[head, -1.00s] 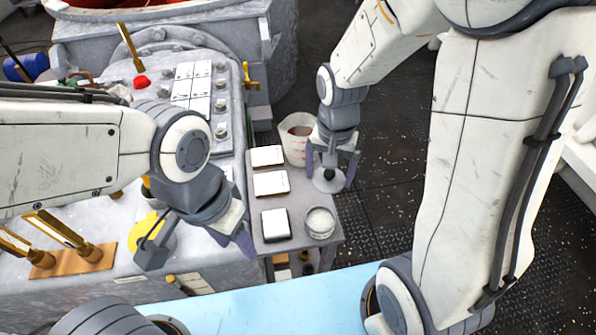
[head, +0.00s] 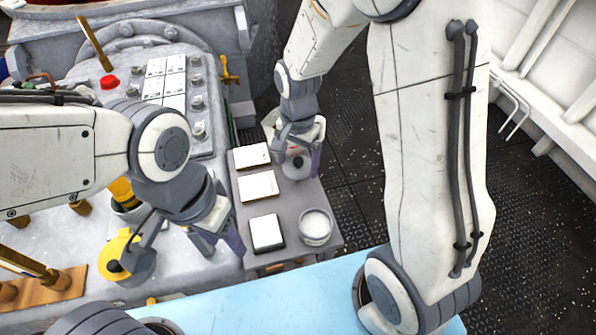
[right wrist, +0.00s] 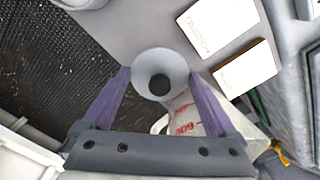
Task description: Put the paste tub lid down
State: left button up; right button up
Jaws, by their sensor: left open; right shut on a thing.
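The paste tub lid is a round grey disc with a dark knob; it shows in the head view (head: 296,172) and in the right wrist view (right wrist: 142,62). My right gripper (head: 296,160) is shut on it, with a purple finger on each side in the right wrist view. The lid is over the far right part of the grey side table (head: 290,209); I cannot tell whether it touches the top. An open tub with pale contents (head: 316,224) stands at the table's near right. My left gripper (head: 185,250) is open and empty, left of the side table.
Several white-topped blocks (head: 258,186) stand along the side table's left. A measuring jug (right wrist: 186,112) is beyond the lid, mostly hidden by my right gripper in the head view. A yellow round thing (head: 118,252) lies near my left gripper. Table top between lid and tub is clear.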

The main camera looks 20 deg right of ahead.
aim_at(298, 173)
jog(key=shift+f+b, duration=0.4)
jog(key=shift+f, duration=1.65)
jog(key=shift+f, duration=0.1)
jog(key=shift+f, duration=0.15)
jog(key=o, duration=1)
notch_tip(298, 173, up, 12)
jog(key=shift+f+p, duration=0.1)
jog(key=shift+p, duration=1.05)
jog(key=shift+a+r, duration=0.1)
jog(key=shift+r, duration=0.25)
jog(key=s+a+r+n, duration=0.1)
jog(key=s+a+n, duration=0.1)
jog(key=s+n, duration=0.3)
jog(key=s+a+r+n, duration=0.1)
jog(key=s+a+n, duration=0.2)
jog(key=s+n, duration=0.3)
jog(key=s+a+r+n+y, duration=0.1)
jog(key=s+a+n, duration=0.1)
jog(key=s+n, duration=0.3)
jog(key=shift+s+a+r, duration=0.15)
jog(key=shift+s, duration=0.8)
jog(key=shift+s+a+r, duration=0.1)
jog(key=shift+s, duration=0.8)
